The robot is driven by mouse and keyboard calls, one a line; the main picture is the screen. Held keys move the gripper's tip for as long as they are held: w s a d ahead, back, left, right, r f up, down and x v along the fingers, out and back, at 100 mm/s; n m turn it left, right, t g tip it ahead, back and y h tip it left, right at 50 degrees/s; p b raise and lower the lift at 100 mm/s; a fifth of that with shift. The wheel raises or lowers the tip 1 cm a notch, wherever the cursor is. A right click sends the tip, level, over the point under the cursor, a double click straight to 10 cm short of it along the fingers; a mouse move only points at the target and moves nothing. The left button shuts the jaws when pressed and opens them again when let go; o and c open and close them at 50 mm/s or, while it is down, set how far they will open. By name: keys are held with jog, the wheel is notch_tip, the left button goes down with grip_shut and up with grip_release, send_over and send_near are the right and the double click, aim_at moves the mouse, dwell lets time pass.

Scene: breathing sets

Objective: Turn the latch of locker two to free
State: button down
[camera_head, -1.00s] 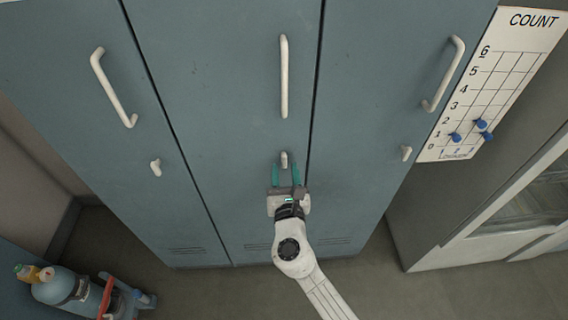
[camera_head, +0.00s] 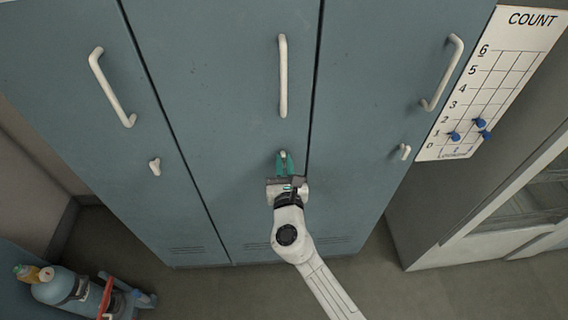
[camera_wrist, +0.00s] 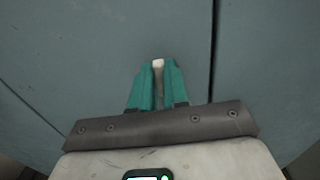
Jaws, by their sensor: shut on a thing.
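The three-door blue-grey locker bank fills the head view. The middle door (camera_head: 220,90) has a long white handle (camera_head: 283,76) and below it a small white latch (camera_head: 283,154). My gripper (camera_head: 285,163) is shut on this latch, with the green fingers on both sides of it. In the wrist view the latch (camera_wrist: 158,64) shows its pale tip between the fingertips (camera_wrist: 157,80); its lower part is partly hidden by the fingers. The latch looks about upright. The doors are closed.
The left door has its own latch (camera_head: 154,167) and the right door another (camera_head: 405,152). A COUNT board (camera_head: 500,75) with blue pegs hangs at the right. The floor in front is clear.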

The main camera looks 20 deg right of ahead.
jog(key=shift+f+m+b, duration=0.15)
jog(key=shift+m+b, duration=0.15)
jog(key=shift+b, duration=0.1)
jog(key=shift+s+d+f+m+b, duration=0.1)
jog(key=shift+d+f+m+b, duration=0.1)
jog(key=shift+m+b, duration=2.5)
jog(key=shift+s+d+f+m+b, duration=0.1)
jog(key=shift+d+f+m+b, duration=0.1)
jog(key=shift+m+b, duration=2.55)
jog(key=shift+d+f+m+b, duration=0.2)
jog(key=shift+m+b, duration=2)
jog(key=shift+m, duration=0.95)
jog(key=c, duration=1.1)
grip_release()
jog(key=shift+r, duration=0.1)
jog(key=b+v, duration=0.1)
jog(key=v, duration=0.9)
jog(key=shift+s+a, duration=0.15)
jog(key=shift+s, duration=0.25)
